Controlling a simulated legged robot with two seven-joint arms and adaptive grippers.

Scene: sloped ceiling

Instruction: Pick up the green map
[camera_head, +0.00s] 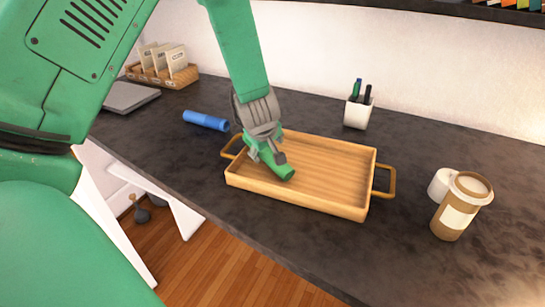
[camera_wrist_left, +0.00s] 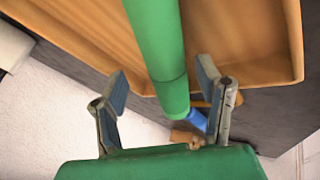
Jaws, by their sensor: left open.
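The green map (camera_head: 283,171) is a rolled tube lying in a wooden tray (camera_head: 345,208), towards the tray's left side. My left gripper (camera_head: 266,154) is over the tube and hides part of it. In the left wrist view the green map (camera_wrist_left: 160,45) runs lengthwise between the two fingers of my left gripper (camera_wrist_left: 161,84). The fingers are spread, with a visible gap on either side of the tube. My right gripper is in neither view.
A blue roll (camera_head: 206,121) lies left of the tray. A white pen cup (camera_head: 358,112) stands behind it. A coffee cup (camera_head: 459,208) and a white cup (camera_head: 440,184) stand at right. A laptop (camera_head: 128,97) and packet holder (camera_head: 163,72) are at far left.

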